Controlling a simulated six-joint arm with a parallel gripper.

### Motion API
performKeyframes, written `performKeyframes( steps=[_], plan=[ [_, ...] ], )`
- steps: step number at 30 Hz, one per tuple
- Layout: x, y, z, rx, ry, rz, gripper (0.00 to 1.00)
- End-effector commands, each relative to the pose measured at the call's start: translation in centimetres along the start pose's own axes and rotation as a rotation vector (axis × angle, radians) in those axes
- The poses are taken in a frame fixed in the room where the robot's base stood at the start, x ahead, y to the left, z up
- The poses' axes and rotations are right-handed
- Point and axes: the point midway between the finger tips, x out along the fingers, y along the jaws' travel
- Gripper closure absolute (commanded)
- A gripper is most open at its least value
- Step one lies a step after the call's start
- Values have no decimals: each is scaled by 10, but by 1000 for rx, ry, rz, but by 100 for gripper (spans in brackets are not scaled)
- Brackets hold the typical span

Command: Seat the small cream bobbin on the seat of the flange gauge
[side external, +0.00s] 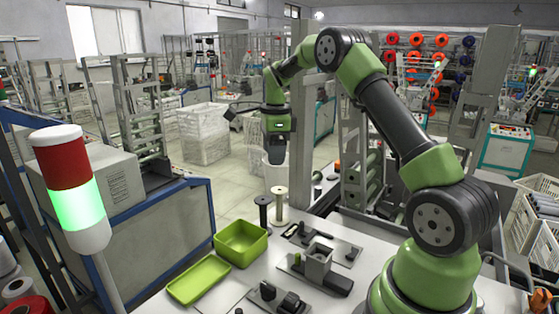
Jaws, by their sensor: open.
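The small cream bobbin (280,205) stands upright at the back edge of the white table, beside a black bobbin (263,211). My gripper (276,158) is above the bobbins, clear of them, pointing down. It is open and nothing shows between its fingers, though they are small and dark here. A grey block-shaped fixture (318,262) with dark parts stands on the table in front of my arm; it may be the flange gauge, but I cannot tell for sure. Its seat is too small to make out.
A green bin (241,241) and a shallow green tray (199,279) sit on the table's left. A plate with small dark parts (340,250) lies behind the grey fixture. Black devices (275,296) are at the front. A red-and-green signal light (70,185) stands at left.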

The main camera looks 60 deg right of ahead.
Motion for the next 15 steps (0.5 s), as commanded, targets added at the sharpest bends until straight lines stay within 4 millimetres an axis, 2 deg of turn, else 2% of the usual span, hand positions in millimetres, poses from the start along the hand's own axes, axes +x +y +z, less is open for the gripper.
performKeyframes(
  steps=[1, 4, 15],
  plan=[
    [14, -6, -7, 66, 13, 18, 36],
    [29, -14, -15, 158, 30, 35, 36],
    [51, -16, -19, 202, 38, 42, 36]
  ],
)
